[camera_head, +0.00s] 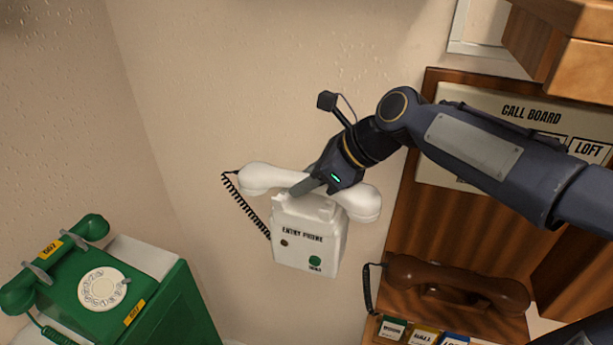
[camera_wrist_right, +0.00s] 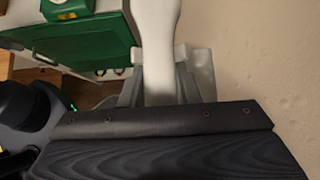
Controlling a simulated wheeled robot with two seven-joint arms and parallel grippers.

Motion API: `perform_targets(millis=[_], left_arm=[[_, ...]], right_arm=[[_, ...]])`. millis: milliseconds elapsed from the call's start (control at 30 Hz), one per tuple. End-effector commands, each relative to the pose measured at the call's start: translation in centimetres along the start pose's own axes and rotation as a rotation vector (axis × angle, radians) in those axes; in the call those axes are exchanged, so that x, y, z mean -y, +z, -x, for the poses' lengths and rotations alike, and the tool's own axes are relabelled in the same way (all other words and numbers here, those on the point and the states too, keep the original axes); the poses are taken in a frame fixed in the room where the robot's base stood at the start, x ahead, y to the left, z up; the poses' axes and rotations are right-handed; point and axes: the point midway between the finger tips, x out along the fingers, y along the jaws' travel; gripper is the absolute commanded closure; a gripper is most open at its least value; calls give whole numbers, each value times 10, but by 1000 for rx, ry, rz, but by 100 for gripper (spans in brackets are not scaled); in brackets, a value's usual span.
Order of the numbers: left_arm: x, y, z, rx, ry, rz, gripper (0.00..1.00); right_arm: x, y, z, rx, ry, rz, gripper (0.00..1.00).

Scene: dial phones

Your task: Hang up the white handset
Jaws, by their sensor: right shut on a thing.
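The white handset (camera_head: 264,178) lies roughly level across the top of the white entry phone (camera_head: 308,238) on the wall. Its black coiled cord (camera_head: 247,208) hangs at the left. My right gripper (camera_head: 312,184) is shut on the middle of the handset and covers part of it. I cannot tell whether the handset touches the cradle. In the right wrist view the handset (camera_wrist_right: 156,45) runs upright in the picture, with the pale cradle prongs (camera_wrist_right: 203,72) beside it. My left gripper is not in view.
A green dial phone (camera_head: 85,275) with its own green handset stands on a green cabinet (camera_head: 185,315) at lower left. A brown handset (camera_head: 460,283) lies on a wooden panel at right, below the call board (camera_head: 480,120). Bare wall surrounds the entry phone.

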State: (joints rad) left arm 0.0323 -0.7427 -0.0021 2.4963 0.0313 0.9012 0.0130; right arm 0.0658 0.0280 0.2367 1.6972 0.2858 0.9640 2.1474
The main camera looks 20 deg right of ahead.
Motion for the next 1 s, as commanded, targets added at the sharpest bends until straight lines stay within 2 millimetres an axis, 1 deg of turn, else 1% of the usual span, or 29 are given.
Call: perform_targets(millis=[400,700,1000], left_arm=[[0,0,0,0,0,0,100],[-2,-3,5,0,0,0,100],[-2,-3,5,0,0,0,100]], right_arm=[[0,0,0,1,0,1,100],[0,1,1,1,1,0,100],[0,0,0,1,0,1,100]])
